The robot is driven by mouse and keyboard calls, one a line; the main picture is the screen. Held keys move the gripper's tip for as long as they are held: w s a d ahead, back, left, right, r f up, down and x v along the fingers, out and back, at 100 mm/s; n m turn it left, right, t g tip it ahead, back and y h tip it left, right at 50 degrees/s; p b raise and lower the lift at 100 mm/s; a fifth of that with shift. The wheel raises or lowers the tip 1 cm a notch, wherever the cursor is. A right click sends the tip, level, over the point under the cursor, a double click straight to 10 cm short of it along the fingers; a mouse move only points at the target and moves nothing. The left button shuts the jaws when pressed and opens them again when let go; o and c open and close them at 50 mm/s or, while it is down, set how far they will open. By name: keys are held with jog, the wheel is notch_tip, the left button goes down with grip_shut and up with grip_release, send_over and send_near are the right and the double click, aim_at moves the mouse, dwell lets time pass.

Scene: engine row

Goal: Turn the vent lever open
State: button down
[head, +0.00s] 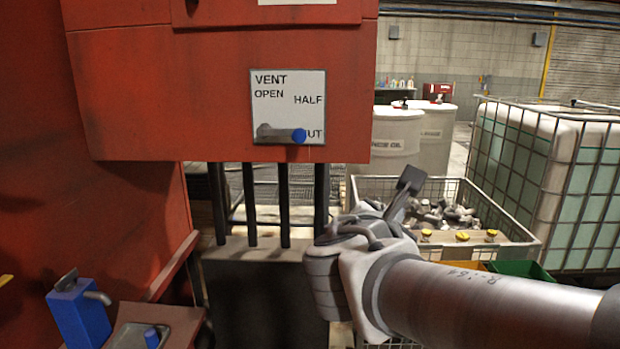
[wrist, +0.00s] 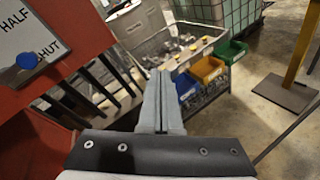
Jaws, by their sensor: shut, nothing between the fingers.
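The vent lever (head: 276,134) is a short grey bar with a blue knob at its right end. It lies about level along the bottom of a white plate (head: 283,85) marked VENT, OPEN, HALF and a partly covered word ending in UT.
The plate is on a red cabinet (head: 150,100) with dark pipes (head: 283,205) below. Behind my gripper is a wire crate of metal parts (head: 440,210), with blue, orange and green bins (wrist: 231,50) beside it. A caged tank (head: 540,180) stands right.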

aim_at(281, 133)
jog(key=w+a+n+t+y+b, duration=0.35)
jog(key=a+n+t+y, duration=0.2)
jog(key=a+n, duration=0.75)
jog(key=w+a+r, duration=0.1)
jog(key=w+r, duration=0.4)
jog(key=w, duration=0.5)
jog(key=shift+w+a+m+g+y, duration=0.3)
jog(key=shift+w+a+g+y, duration=0.05)
jog(key=shift+r+p, duration=0.1)
jog(key=shift+p, duration=0.25)
jog(key=shift+r, duration=0.1)
jog(key=shift+n+p, duration=0.4)
